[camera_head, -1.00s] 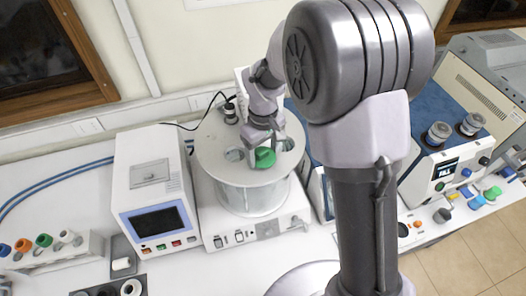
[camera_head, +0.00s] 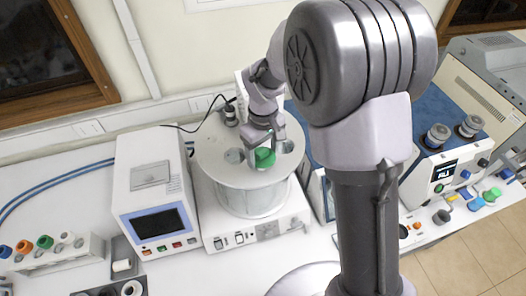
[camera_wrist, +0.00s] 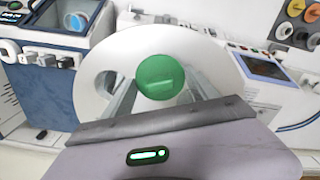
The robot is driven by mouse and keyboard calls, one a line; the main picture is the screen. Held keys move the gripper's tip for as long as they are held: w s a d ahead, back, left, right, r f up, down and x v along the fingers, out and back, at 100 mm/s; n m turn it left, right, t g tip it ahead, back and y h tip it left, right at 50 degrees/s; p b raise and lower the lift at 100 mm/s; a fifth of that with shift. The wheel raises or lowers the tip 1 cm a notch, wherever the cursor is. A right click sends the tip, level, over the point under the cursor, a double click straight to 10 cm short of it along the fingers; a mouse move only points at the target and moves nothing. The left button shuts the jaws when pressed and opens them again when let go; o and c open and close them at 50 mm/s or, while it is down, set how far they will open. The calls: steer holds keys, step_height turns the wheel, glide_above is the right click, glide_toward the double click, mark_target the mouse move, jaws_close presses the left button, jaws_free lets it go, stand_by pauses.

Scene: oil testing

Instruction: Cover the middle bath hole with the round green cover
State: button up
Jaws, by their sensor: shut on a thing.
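The round green cover (camera_head: 264,157) is in my gripper (camera_head: 262,146), over the front middle of the bath's round white lid (camera_head: 213,165). In the wrist view the green cover (camera_wrist: 160,77) sits between the two fingertips of my gripper (camera_wrist: 160,90), which are shut on it. The middle hole is hidden under the cover, and I cannot tell whether the cover rests on the lid or hangs just above it. One open hole (camera_head: 234,156) shows left of the cover and another (camera_head: 287,146) to its right.
A white instrument with a dark screen (camera_head: 158,222) stands left of the bath. A blue-topped instrument (camera_head: 445,150) stands to the right. A rack with coloured caps (camera_head: 60,255) is at the far left. A black fitting (camera_head: 230,112) stands at the lid's back.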

steer(key=shift+f+b, duration=0.65)
steer(key=shift+f, duration=0.15)
steer(key=shift+r, duration=0.2)
steer(key=shift+r+p, duration=0.6)
steer(key=shift+r, duration=0.05)
steer(key=shift+f+b, duration=0.75)
steer(key=shift+f, duration=0.1)
stand_by(0.5)
steer(key=o, duration=1.1)
steer(key=shift+c, duration=0.2)
steer(key=shift+r, duration=0.1)
